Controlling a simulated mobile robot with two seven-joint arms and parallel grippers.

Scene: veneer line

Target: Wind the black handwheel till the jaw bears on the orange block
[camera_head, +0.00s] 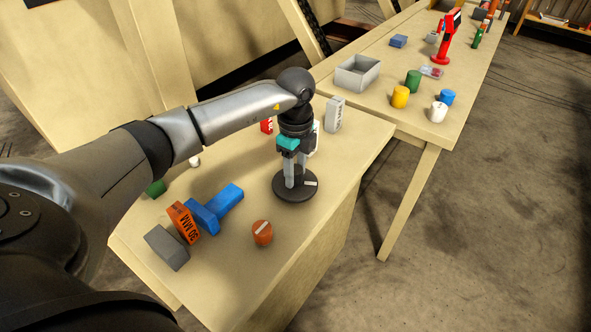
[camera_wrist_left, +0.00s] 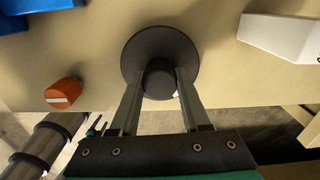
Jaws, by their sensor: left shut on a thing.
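The black handwheel (camera_head: 282,193) is a round disc with a raised hub and a pale mark, lying flat on the bench top. My left gripper (camera_head: 296,182) points down over it and is shut on its hub. In the left wrist view the fingers (camera_wrist_left: 160,76) stand on either side of the hub of the handwheel (camera_wrist_left: 160,42). The orange block (camera_head: 182,221), with black lettering, stands between a grey block (camera_head: 166,248) and the blue jaw (camera_head: 204,215). The jaw is very close to the orange block; I cannot tell whether they touch. My right gripper is out of view.
An orange-red knob (camera_head: 262,233) with a white stripe sits near the bench's front edge. A white-grey block (camera_head: 334,114) and a red item (camera_head: 267,125) stand behind the wheel. A second table holds a grey tray (camera_head: 358,73) and coloured cylinders.

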